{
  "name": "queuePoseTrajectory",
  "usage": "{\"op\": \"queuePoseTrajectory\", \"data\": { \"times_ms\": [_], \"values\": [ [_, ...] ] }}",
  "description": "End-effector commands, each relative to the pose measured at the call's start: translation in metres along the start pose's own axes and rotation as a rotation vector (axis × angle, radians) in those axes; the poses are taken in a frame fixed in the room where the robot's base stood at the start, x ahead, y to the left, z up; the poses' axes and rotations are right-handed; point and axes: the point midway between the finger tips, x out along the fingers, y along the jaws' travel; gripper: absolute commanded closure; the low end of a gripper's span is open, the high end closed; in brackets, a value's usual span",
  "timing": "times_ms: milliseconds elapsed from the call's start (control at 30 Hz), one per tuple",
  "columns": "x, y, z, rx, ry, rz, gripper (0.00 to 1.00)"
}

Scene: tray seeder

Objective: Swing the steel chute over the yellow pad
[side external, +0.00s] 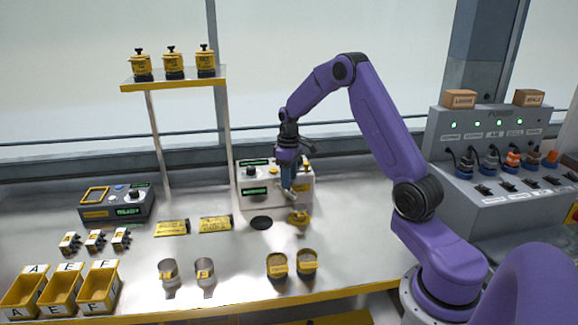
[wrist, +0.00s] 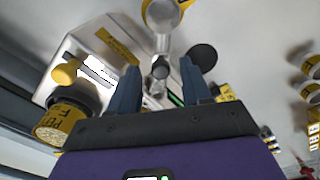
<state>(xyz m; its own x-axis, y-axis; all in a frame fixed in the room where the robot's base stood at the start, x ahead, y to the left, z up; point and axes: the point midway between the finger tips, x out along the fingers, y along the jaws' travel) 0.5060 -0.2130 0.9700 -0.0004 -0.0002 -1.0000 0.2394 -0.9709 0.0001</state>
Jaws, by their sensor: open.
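The steel chute (wrist: 162,44) runs out from the grey seeder (side external: 250,196), and a small steel knob (wrist: 160,68) stands on it. In the wrist view its outer end meets or overlaps the round yellow pad (wrist: 176,8), partly cut off by the frame edge. In the side view the yellow pad (side external: 298,218) lies in front of the seeder. My gripper (side external: 288,192) is low over the seeder's front. Its fingers (wrist: 160,82) are open, on either side of the knob with gaps showing. Finger contact and the chute's exact height cannot be told.
A dark round pad (side external: 261,223) lies left of the yellow pad. Two yellow cups (side external: 277,268) and two steel cups (side external: 205,272) stand toward the front edge. Yellow plates (side external: 215,224) lie at left. A yellow-capped part (wrist: 66,73) is close to my left finger.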

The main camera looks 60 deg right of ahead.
Motion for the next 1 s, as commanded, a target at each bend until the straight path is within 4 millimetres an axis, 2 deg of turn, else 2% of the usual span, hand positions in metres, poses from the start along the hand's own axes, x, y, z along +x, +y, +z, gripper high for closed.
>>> {"op": "queuePoseTrajectory", "data": {
  "times_ms": [167,700,900,1000],
  "values": [
    [-0.019,0.0,-0.001,-0.001,0.005,0.003,0.52],
    [-0.131,0.001,-0.001,0.0,0.005,0.004,0.52],
    [-0.16,0.001,-0.001,0.0,0.004,0.003,0.52],
    [-0.168,0.001,0.0,0.0,0.002,0.002,0.52]
  ]
}}
